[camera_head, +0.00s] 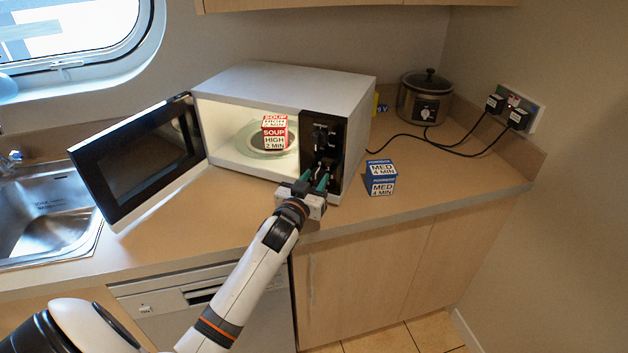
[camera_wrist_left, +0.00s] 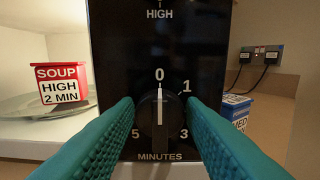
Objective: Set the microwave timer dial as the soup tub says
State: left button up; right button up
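The red and white soup tub (camera_head: 274,137) stands inside the open microwave (camera_head: 300,82). In the left wrist view the tub (camera_wrist_left: 59,90) reads "SOUP HIGH 2 MIN". The black timer dial (camera_wrist_left: 160,122) is on the microwave's front panel, and its white line points up at 0. I can read 1, 3, 5 and "MINUTES" around it; 2 is hidden by a finger. My left gripper (camera_head: 316,180) is at the panel. Its teal fingers (camera_wrist_left: 163,105) stand either side of the dial, open, with a gap showing on each side. My right gripper is not in view.
The microwave door (camera_head: 140,160) hangs open to the left. A blue and white box (camera_head: 381,178) reading "MED 4 MIN" stands right of the microwave. A slow cooker (camera_head: 425,97) with cords to a wall socket stands behind. A sink (camera_head: 45,215) is at left.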

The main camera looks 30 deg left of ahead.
pick_arm(q)
jog(key=shift+c, duration=1.3)
jog(key=shift+m, duration=0.3)
jog(key=m+p, duration=0.1)
jog(key=m, duration=0.1)
jog(key=shift+d+m, duration=0.1)
jog(key=shift+m, duration=0.2)
jog(key=m, duration=0.4)
jog(key=shift+d+m+p, duration=0.15)
jog(key=shift+m+p, duration=0.15)
jog(key=shift+p, duration=0.1)
jog(key=m, duration=0.5)
jog(key=shift+w+d+f, duration=0.1)
jog(key=shift+f, duration=0.05)
jog(key=m, duration=0.4)
jog(key=shift+f+m, duration=0.15)
jog(key=shift+m, duration=0.15)
jog(key=shift+m+p, duration=0.3)
